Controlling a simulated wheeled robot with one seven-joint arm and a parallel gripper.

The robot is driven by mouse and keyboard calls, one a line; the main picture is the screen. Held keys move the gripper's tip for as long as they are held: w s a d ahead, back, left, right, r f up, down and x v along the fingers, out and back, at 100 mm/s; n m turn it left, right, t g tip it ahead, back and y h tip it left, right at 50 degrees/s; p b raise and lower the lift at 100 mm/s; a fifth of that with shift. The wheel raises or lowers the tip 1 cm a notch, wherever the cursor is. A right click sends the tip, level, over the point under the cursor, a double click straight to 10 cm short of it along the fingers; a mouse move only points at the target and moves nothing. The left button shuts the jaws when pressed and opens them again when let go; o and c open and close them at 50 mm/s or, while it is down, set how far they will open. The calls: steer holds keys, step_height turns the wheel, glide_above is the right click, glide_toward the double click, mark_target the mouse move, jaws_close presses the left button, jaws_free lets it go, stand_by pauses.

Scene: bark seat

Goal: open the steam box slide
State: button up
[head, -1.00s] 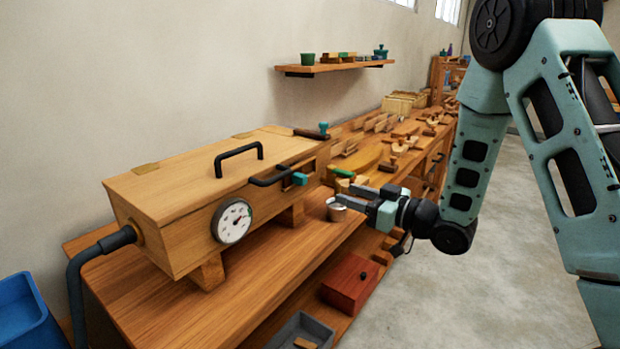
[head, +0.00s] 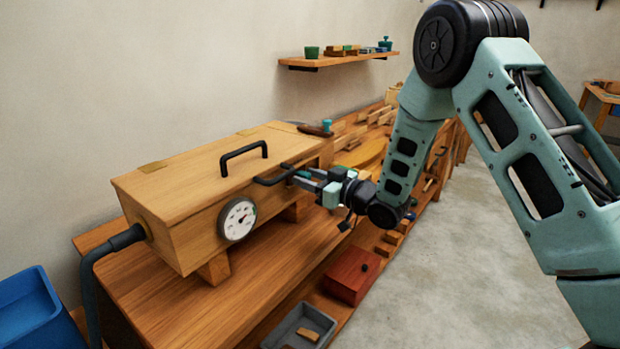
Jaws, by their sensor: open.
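The steam box (head: 190,185) is a long pale wooden box on the bench, with a black lid handle (head: 243,157), a round gauge (head: 238,218) and a dark hose (head: 125,238) at its left end. A dark bar handle (head: 270,181) sticks out near the right of its front face. My gripper (head: 299,178) is open, its fingers pointing left at the right end of the front face, beside the bar handle. The fingers cover the spot where a small teal block sat. I cannot tell whether they touch it.
The wooden bench (head: 170,312) runs back to the right, with wooden pieces on it. A red box (head: 350,277) and a grey tray (head: 290,327) sit on the lower shelf. A blue bin (head: 30,310) stands at left. A wall shelf (head: 335,63) hangs behind. The floor at right is clear.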

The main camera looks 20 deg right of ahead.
jaws_close()
steer(key=w+d+b, duration=0.1)
steer(key=d, duration=0.1)
steer(key=w+d+b, duration=0.1)
steer(key=w+d, duration=0.1)
steer(key=shift+d, duration=0.2)
jaws_free()
steer(key=shift+w, duration=0.1)
steer(key=b+v, duration=0.3)
steer(key=v, duration=1.4)
steer(key=shift+s+d, duration=0.15)
steer(key=shift+s, duration=0.05)
